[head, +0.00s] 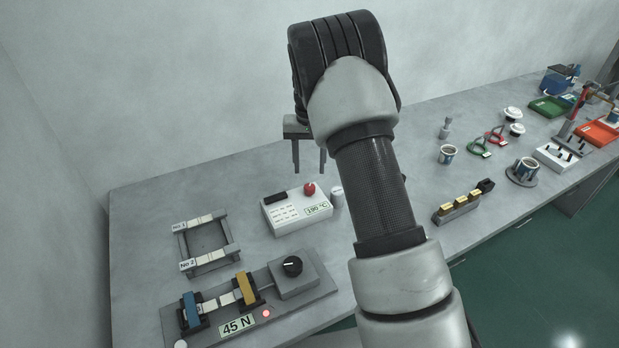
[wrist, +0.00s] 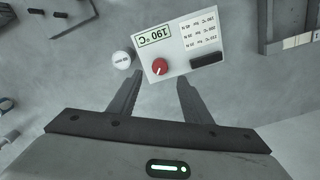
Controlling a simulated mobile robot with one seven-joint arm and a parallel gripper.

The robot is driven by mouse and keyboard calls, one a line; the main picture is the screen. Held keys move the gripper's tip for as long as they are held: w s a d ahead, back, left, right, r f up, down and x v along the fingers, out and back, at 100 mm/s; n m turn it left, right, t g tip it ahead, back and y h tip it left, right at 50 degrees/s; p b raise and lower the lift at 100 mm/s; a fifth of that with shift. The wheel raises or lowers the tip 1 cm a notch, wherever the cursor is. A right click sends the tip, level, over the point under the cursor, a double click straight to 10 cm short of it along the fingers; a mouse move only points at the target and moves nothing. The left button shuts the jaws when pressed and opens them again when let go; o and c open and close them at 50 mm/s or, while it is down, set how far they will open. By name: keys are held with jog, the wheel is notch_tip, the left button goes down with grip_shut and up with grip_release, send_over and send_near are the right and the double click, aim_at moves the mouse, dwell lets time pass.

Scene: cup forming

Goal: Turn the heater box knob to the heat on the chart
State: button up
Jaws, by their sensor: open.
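The heater box (head: 285,222) is a white box on the bench, left of my arm in the head view. It has a red knob (head: 309,188) on top and a green panel (head: 318,210) reading 190 °C. Printed lines of a chart (head: 284,212) are on its top, too small to read surely. My gripper (head: 309,168) is open and empty above the box, pointing down. In the wrist view the box (wrist: 178,45) appears upside down, and its knob (wrist: 159,67) lies between the two fingertips in the picture, with no contact visible.
A white cylinder (head: 337,196) stands close beside the box. A press rig (head: 325,287) with a black dial and a 45 N sign is in front. A frame with labelled strips (head: 181,245) is at left. A block with yellow pieces (head: 457,209) is at right.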

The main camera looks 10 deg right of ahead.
notch_tip(320, 180, up, 10)
dwell(0.3)
jog(key=shift+r, duration=0.1)
jog(key=s+r+t+p, duration=0.2)
jog(key=s+r+p, duration=0.1)
jog(key=s+r, duration=1.25)
jog(key=s+r+n+t+p, duration=0.2)
jog(key=s+r+t, duration=0.1)
jog(key=s, duration=1.6)
jog(key=shift+s+t, duration=0.25)
jog(key=shift+t, duration=0.05)
jog(key=shift+r, duration=0.1)
